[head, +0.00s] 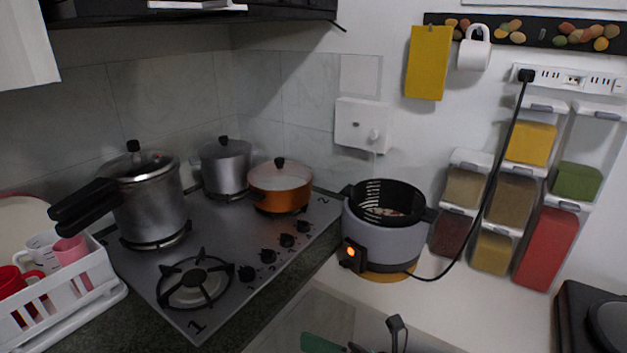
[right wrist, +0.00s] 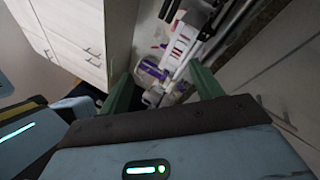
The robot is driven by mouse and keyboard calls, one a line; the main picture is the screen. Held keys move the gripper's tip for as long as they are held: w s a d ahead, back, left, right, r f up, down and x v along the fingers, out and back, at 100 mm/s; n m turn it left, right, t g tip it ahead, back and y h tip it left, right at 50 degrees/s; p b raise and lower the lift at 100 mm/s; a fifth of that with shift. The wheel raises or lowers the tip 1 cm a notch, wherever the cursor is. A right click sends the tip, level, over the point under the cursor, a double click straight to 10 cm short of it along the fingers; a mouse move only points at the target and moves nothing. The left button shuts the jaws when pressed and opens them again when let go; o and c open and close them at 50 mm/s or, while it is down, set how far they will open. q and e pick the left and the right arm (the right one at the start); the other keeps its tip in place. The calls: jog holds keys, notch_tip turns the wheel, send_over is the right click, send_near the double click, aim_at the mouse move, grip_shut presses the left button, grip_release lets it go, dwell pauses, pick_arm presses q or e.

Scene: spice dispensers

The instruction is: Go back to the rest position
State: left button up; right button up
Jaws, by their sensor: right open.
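My right gripper (right wrist: 163,88) shows in the right wrist view with its two green fingers spread apart and nothing between them. In the head view only a small part of it (head: 322,343) shows at the bottom edge, below the cooker and clear of the counter. The wall spice dispensers, such as the yellow one (head: 531,143), the green one (head: 576,181) and the red one (head: 546,248), hang on the right, apart from the gripper. My left gripper is in neither view.
The stove (head: 245,290) holds several pots. A white dish rack (head: 85,285) stands at left. White drawers (right wrist: 75,35) show in the wrist view.

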jog(key=s+d+f+m+t+h+p, duration=0.1)
jog(key=s+d+f+m+t+h, duration=0.35)
jog(key=m, duration=0.85)
jog(key=s+d+f+m+t+h, duration=0.2)
jog(key=d+f+m+t+h, duration=0.55)
jog(key=m, duration=0.55)
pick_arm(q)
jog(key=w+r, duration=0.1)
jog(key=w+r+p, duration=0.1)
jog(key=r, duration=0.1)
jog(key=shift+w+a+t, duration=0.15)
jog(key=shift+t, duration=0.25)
pick_arm(e)
jog(key=s+d+f+m+g+h, duration=0.3)
jog(key=s+f+m, duration=0.3)
jog(key=s, duration=0.3)
jog(key=s+d+f+m+g+h, duration=0.3)
jog(key=s+f+m+g, duration=0.3)
jog(key=s+f, duration=0.3)
jog(key=shift+s+d+h, duration=0.3)
jog(key=shift+s+d, duration=0.45)
jog(key=shift+d, duration=0.05)
